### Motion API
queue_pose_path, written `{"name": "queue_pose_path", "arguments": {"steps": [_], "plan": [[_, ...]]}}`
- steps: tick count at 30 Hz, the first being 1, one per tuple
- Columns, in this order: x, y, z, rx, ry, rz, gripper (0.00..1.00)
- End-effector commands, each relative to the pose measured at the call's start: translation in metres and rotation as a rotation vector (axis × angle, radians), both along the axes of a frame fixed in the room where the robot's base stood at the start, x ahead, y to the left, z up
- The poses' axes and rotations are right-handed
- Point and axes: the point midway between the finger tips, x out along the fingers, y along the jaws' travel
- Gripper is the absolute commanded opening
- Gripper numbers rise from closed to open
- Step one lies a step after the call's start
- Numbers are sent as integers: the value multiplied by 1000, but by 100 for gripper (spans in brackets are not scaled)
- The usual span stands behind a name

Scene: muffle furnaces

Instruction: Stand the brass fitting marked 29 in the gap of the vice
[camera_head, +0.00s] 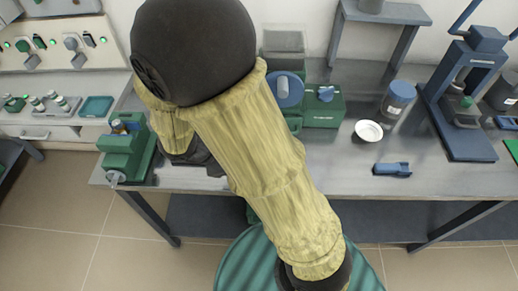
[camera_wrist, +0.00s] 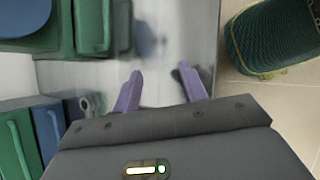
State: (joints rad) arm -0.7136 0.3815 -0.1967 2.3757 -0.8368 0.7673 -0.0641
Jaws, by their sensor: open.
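The green vice (camera_head: 124,155) stands at the left end of the bench in the head view. A small brownish and blue patch shows at its top, too small to make out. My gripper (camera_wrist: 161,88) is open, with its two purple fingers apart over the bench and nothing between them. In the head view my arm hides most of it, right of the vice. A small dull cylindrical piece (camera_wrist: 88,104) shows left of the fingers in the wrist view, beside green and blue blocks. I cannot tell whether it is the brass fitting. No marking 29 is readable.
A green machine with a blue disc (camera_head: 285,90) stands behind my arm. A white dish (camera_head: 368,131), a blue-lidded jar (camera_head: 396,100), a small blue tool (camera_head: 392,169) and a blue press (camera_head: 464,95) are on the right. The front middle-right of the bench (camera_head: 340,182) is clear.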

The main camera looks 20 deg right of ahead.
Motion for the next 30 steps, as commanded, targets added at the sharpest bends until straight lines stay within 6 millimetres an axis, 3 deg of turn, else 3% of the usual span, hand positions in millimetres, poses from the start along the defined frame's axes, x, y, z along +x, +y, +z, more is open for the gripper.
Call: {"name": "queue_pose_path", "arguments": {"steps": [1,7,16,21,30], "plan": [[-7,-10,1,77,-14,-111,43],[-29,-26,6,363,-107,-516,43],[-30,-47,32,710,-372,-1067,43],[-28,-54,40,780,-452,-1192,43],[-27,-54,40,781,-453,-1195,43]]}}
